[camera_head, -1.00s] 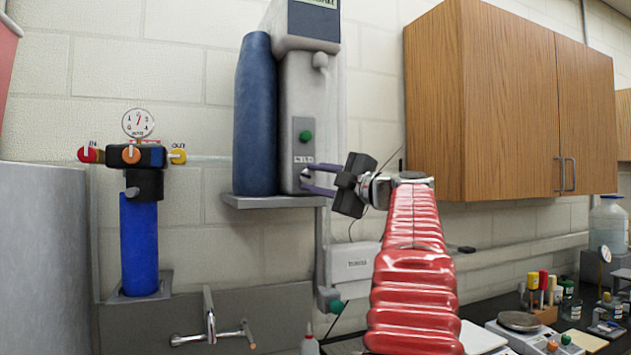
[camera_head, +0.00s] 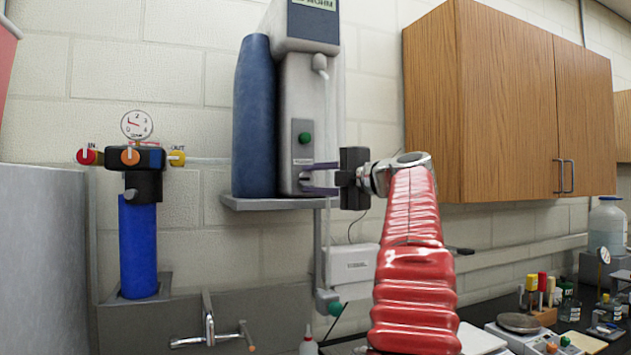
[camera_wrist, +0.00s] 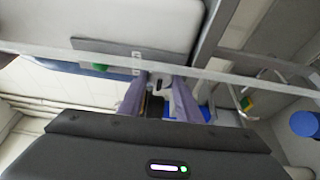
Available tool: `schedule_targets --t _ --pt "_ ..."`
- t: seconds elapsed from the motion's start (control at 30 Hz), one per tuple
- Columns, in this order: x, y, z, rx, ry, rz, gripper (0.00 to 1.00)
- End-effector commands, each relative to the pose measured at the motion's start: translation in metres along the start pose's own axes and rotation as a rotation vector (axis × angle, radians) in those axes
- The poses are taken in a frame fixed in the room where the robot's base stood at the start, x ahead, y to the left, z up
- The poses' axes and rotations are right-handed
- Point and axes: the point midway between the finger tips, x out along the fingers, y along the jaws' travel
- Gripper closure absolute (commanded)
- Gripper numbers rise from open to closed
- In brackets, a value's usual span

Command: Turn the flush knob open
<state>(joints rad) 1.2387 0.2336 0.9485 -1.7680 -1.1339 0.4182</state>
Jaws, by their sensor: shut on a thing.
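The flush knob sits low on the front of the grey water unit (camera_head: 303,105). My gripper (camera_head: 308,181) reaches it from the right, its two purple fingers shut around it. The fingers hide most of the knob in the head view. In the wrist view the pale knob (camera_wrist: 160,84) shows between the two fingertips. The black gripper body is upright, with the fingers one above the other in the head view. A green button (camera_head: 304,138) is just above the knob. A thin pale line hangs below the unit's spout (camera_head: 320,62).
The unit and a blue cylinder (camera_head: 254,115) stand on a grey wall shelf (camera_head: 270,202). A gauge (camera_head: 136,125) tops a blue filter (camera_head: 138,245) at left. A wooden cabinet (camera_head: 510,105) hangs close on the right, above a cluttered bench.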

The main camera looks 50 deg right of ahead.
Motion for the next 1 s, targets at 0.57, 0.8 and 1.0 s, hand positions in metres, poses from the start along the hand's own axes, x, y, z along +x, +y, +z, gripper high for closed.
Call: schedule_targets --t 0.57,0.8,1.0 --pt "0.0 -0.002 0.0 0.002 0.003 -0.003 0.52" --pt "-0.018 -0.001 0.001 0.001 0.0 -0.003 0.52" --pt "-0.05 -0.002 0.001 0.002 -0.002 -0.003 0.52"
